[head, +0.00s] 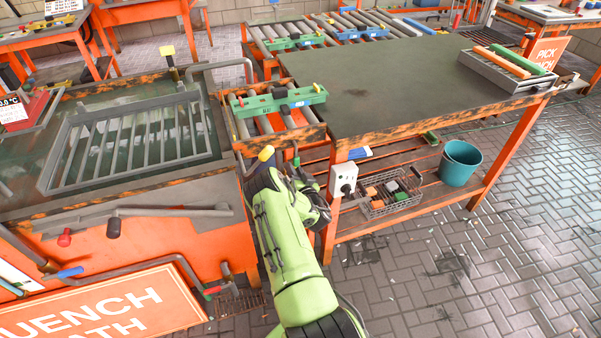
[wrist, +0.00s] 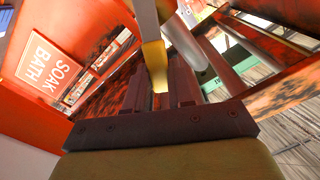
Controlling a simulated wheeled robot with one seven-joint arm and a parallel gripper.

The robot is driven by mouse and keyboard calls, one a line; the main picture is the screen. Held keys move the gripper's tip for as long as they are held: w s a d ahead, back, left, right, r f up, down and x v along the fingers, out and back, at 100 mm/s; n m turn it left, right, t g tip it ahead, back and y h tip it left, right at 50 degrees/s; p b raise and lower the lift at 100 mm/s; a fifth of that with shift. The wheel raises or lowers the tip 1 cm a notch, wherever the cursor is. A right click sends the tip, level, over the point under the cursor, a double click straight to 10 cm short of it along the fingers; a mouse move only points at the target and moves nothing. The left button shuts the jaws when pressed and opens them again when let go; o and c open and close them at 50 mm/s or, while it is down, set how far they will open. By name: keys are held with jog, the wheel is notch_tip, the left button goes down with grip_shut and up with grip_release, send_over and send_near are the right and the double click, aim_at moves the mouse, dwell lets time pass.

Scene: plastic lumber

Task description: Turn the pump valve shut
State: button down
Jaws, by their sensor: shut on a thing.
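A yellow valve handle (head: 266,153) shows at the far end of my green arm in the head view, at the front edge of the quench bath near the small roller section. In the wrist view the yellow handle (wrist: 154,62) stands between the dark fingers of my gripper (wrist: 160,82). My gripper is shut on the handle. The fingertips are mostly hidden behind my arm in the head view. The valve's body is hidden there too, and I cannot tell the exact angle of the handle.
The quench bath (head: 60,208) with its grate lies left. A green bar carrier (head: 278,101) sits on rollers behind my gripper. The workbench (head: 400,85) stands right, with a wire basket (head: 378,207) and a teal bucket (head: 460,165) on its lower shelf. Paved floor is free at right.

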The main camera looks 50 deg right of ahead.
jog(key=s+d+f+m, duration=0.2)
jog(key=f+m, duration=0.4)
jog(key=m, duration=0.6)
jog(key=shift+d+f+p, duration=0.25)
jog(key=shift+d+p, duration=0.05)
jog(key=shift+d, duration=0.3)
jog(key=c, duration=1)
grip_release()
jog(key=shift+o, duration=0.2)
